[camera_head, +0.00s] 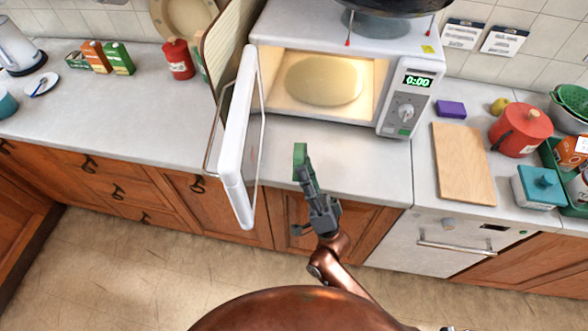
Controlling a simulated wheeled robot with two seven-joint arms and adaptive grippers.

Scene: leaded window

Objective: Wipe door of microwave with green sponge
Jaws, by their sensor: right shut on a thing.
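The white microwave (405,45) stands on the counter with its door (241,140) swung wide open toward me. Its lit inside shows a round turntable plate (324,80), and its display reads 0:00. My right gripper (304,168) is in front of the microwave, to the right of the open door and apart from it in the picture. It is shut on the green sponge (299,153), whose upper part shows beyond the fingers. My left gripper is not in view.
A purple sponge (451,109), a wooden cutting board (464,164) and a red pot (520,130) lie to the right. A dark pan (390,5) sits on the microwave. Cartons (107,57) and a red canister (178,60) stand at left. The counter (150,115) left of the door is clear.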

